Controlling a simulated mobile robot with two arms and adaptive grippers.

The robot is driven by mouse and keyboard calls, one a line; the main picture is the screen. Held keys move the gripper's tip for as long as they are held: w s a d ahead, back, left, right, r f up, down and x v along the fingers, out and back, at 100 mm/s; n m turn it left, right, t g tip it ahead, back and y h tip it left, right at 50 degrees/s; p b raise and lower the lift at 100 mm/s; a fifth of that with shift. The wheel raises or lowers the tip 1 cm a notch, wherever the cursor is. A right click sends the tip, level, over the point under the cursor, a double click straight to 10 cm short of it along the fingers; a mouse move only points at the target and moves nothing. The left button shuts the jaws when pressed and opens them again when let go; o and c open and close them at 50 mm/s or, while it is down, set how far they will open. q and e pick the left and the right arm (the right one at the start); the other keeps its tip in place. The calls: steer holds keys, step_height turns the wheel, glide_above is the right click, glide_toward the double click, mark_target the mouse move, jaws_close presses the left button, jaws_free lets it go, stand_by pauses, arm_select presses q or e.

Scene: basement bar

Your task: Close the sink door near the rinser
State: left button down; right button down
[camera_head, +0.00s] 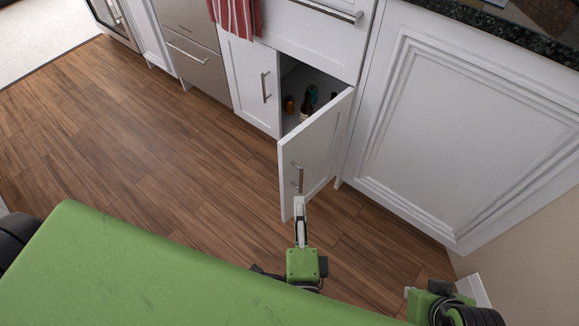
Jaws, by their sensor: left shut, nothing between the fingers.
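The white sink door (310,150) stands swung open into the room, hinged at its right side, with a metal bar handle (297,177). The cabinet opening behind it shows several bottles (306,105) inside. The white door (251,85) to the left of the opening is shut. My left gripper (299,202) is shut and empty, its fingertips by the open door's lower free corner, just below the handle. I cannot tell whether they touch the door. Part of my right arm (430,304) shows at the lower right; its fingers do not show. I cannot make out a rinser.
A red striped towel (235,15) hangs above the shut door. A drawer-front appliance (193,60) stands further left. A large white panel (460,125) under a dark stone counter (500,28) fills the right. The wooden floor (150,140) is clear on the left.

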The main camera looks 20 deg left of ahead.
arm_select(q)
steer(key=r, duration=0.1)
glide_toward(287, 145)
steer(key=w+d, duration=0.2)
steer(key=w, duration=0.2)
steer(key=shift+t, duration=0.3)
steer(key=shift+w+a+f, duration=0.1)
steer(key=shift+w+a, duration=0.2)
steer(key=shift+a, duration=0.3)
steer(key=shift+w+a+f, duration=0.1)
steer(key=shift+w+a, duration=0.2)
steer(key=shift+a, duration=0.35)
steer(key=shift+w+a+f, duration=0.1)
steer(key=shift+w+a, duration=0.15)
steer(key=shift+a, duration=0.35)
arm_select(e)
steer(key=shift+s+d+r, duration=0.1)
steer(key=shift+s+r, duration=0.15)
steer(key=shift+s, duration=0.1)
arm_select(q)
steer(key=shift+a, duration=0.1)
